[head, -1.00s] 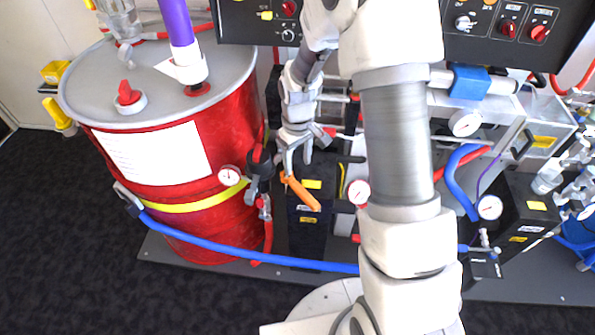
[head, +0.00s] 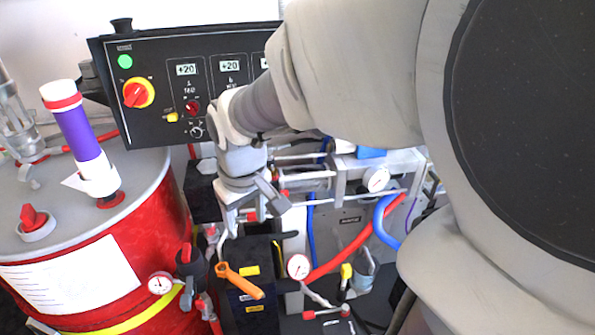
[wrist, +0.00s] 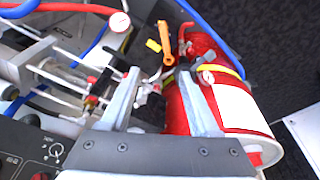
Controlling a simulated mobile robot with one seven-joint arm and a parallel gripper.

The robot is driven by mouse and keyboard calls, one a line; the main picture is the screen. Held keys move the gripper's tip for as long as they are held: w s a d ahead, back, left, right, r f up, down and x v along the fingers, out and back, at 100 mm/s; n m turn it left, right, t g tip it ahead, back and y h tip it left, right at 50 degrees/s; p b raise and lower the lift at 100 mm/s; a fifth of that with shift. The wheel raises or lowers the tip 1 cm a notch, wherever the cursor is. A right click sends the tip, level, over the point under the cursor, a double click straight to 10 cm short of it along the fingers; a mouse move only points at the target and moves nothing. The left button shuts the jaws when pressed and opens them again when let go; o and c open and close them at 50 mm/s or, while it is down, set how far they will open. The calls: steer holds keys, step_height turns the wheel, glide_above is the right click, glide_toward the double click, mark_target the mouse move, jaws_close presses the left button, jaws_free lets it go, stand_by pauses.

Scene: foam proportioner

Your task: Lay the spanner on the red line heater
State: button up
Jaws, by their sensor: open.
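The orange spanner (head: 240,281) lies tilted across the top of a black box with yellow labels (head: 260,262), beside the red drum. No marking I can read shows whether this box is the red line heater. My gripper (head: 245,230) is open and empty, just above and behind the spanner, with a small gap between them in the head view. In the wrist view the spanner (wrist: 166,42) lies beyond the open fingertips (wrist: 160,78), roughly in line with the gap between them.
The red drum (head: 90,270) with a purple-and-white tube (head: 78,140) stands at the left. A black control panel (head: 160,90) is behind my gripper. Gauges (head: 299,266), a red hose (head: 350,252) and a blue hose (head: 385,222) crowd the right side.

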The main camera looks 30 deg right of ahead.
steer(key=s+r+m+t, duration=0.2)
steer(key=s+r, duration=0.5)
steer(key=s, duration=0.4)
steer(key=shift+s+d+r+t, duration=0.2)
steer(key=shift+d+t, duration=0.1)
steer(key=shift+t, duration=0.3)
step_height(320, 180, up, 6)
steer(key=p, duration=0.6)
steer(key=shift+w+f, duration=0.1)
steer(key=shift+f, duration=0.05)
steer(key=shift+c, duration=1)
steer(key=shift+d, duration=0.1)
steer(key=shift+d, duration=0.1)
